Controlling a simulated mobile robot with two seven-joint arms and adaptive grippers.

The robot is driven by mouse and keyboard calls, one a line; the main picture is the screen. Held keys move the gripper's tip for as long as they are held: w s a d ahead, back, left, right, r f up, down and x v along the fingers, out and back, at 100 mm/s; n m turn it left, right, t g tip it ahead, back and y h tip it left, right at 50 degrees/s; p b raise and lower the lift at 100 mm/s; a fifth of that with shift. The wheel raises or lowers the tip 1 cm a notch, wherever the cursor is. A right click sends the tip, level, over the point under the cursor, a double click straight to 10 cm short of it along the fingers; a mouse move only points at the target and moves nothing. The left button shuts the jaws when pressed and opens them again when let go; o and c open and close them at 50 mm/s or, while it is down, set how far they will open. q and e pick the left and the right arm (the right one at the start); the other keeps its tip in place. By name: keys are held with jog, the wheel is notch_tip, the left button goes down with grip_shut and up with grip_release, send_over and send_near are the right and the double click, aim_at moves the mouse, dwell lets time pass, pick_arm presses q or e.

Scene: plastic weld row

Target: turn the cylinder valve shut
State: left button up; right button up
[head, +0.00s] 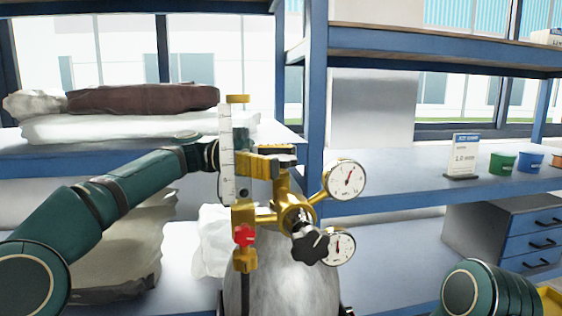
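The grey gas cylinder (285,285) stands upright at the lower middle of the head view, with brass fittings (296,212) on top. A black lobed knob (310,246) faces me at the front of the fittings. My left gripper (279,154) is above the fittings, partly hidden behind a clear flow tube (227,150). It is at the top of the brass stem, where a valve handle cannot be made out clearly. I cannot tell whether its fingers are apart or closed on something. My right arm shows at the lower right; its gripper's fingers are out of view.
Two round gauges (345,180) and a red knob (244,235) crowd the fittings. Blue shelving (440,198) stands behind, with a sign (464,157), a green tub (502,162), a blue tub (530,160) and a drawer unit (510,235). Sacks (140,100) lie at left.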

pick_arm(q)
jog(key=shift+o, duration=0.5)
jog(key=shift+f, duration=0.1)
